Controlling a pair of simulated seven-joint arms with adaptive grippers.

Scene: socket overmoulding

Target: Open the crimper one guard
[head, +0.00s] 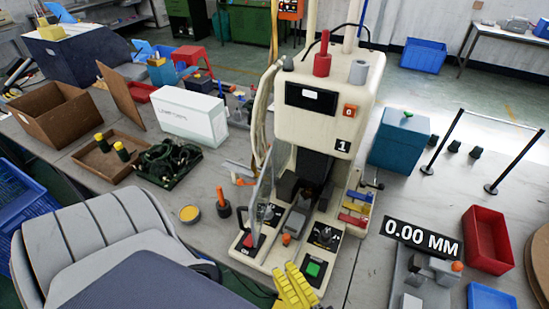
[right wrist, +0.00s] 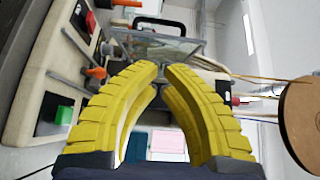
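Crimper one (head: 318,120) is the tall cream press marked 1, with a dark display and a red button box. Its clear guard (head: 262,205) stands as a thin panel at the left of the work area, seen nearly edge-on. A clear panel with a black loop handle, seemingly the guard (right wrist: 175,48), shows beyond my fingertips in the right wrist view. My right gripper (head: 286,272) has yellow fingers and is low in front of the crimper base. In the right wrist view its fingertips (right wrist: 163,72) nearly meet, with nothing seen between them. My left gripper is not seen.
The crimper base carries a green button (head: 313,269) and an orange knob (head: 286,239). An orange-handled tool (head: 223,203) and a yellow-topped cup (head: 189,213) stand to the left. A 0.00 MM gauge (head: 422,238) and red bin (head: 487,240) are at right.

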